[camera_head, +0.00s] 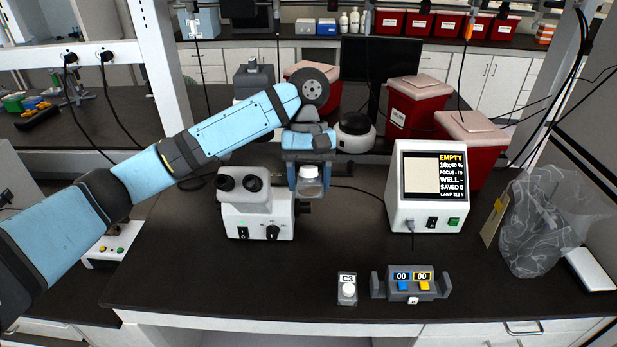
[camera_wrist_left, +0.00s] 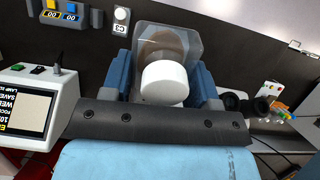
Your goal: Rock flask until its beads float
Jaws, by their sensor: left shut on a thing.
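My left gripper (camera_head: 309,180) is shut on a clear flask with a white cap, held above the bench just right of the microscope. In the head view the flask (camera_head: 310,188) hangs below the gripper, cap uppermost. In the left wrist view the flask (camera_wrist_left: 165,42) lies between the blue fingers (camera_wrist_left: 166,80), its cap towards the camera. A brownish round patch shows through its clear wall; I cannot make out beads. My right gripper is not in view.
A microscope (camera_head: 258,208) stands left of the flask. A white display unit (camera_head: 430,215) reading "EMPTY" stands to the right. A small capped item labelled C3 (camera_head: 347,289) and a grey two-display counter (camera_head: 411,284) sit near the front edge. Red bins (camera_head: 415,106) stand behind.

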